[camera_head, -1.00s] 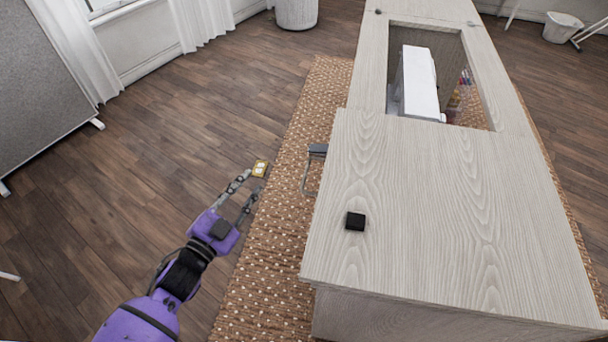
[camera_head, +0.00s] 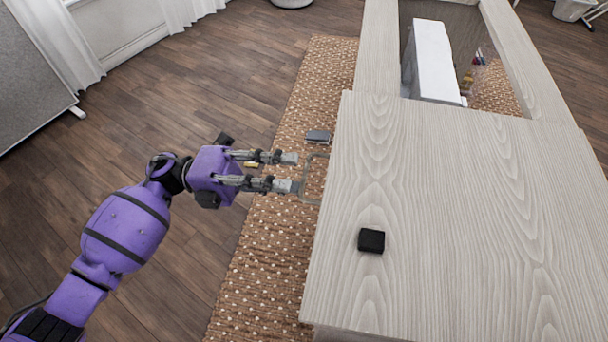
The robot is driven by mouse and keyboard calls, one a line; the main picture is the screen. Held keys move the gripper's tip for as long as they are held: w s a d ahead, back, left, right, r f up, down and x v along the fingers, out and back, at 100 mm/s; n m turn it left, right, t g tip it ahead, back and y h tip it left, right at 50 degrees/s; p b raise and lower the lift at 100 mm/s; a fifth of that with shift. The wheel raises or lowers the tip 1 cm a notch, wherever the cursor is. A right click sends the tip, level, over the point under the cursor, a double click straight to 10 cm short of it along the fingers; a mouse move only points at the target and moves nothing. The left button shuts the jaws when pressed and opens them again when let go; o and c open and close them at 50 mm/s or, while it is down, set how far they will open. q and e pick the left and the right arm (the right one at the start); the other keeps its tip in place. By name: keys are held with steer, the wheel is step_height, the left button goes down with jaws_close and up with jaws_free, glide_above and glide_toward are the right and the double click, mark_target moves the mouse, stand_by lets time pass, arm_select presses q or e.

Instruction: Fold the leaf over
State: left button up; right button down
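The pale wood-grain leaf (camera_head: 460,215) lies flat as the near part of the cabinet top. A grey wire handle (camera_head: 314,178) sticks out from its left edge. My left gripper (camera_head: 294,172) points right at the handle, its two fingers spread apart with a gap between them. The fingertips are at the handle's outer end; I cannot tell whether they touch it. Nothing shows held between them. My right gripper is not in view.
A small black block (camera_head: 371,240) lies on the leaf. Behind the leaf, the cabinet top (camera_head: 378,50) has an opening with a white sewing machine (camera_head: 434,62) inside. A dark grey piece (camera_head: 318,136) sits beside the leaf's left edge. A brown dotted rug (camera_head: 262,265) lies below.

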mark_target(304, 179)
arm_select(q)
steer(key=shift+x, duration=2.1)
jaws_close()
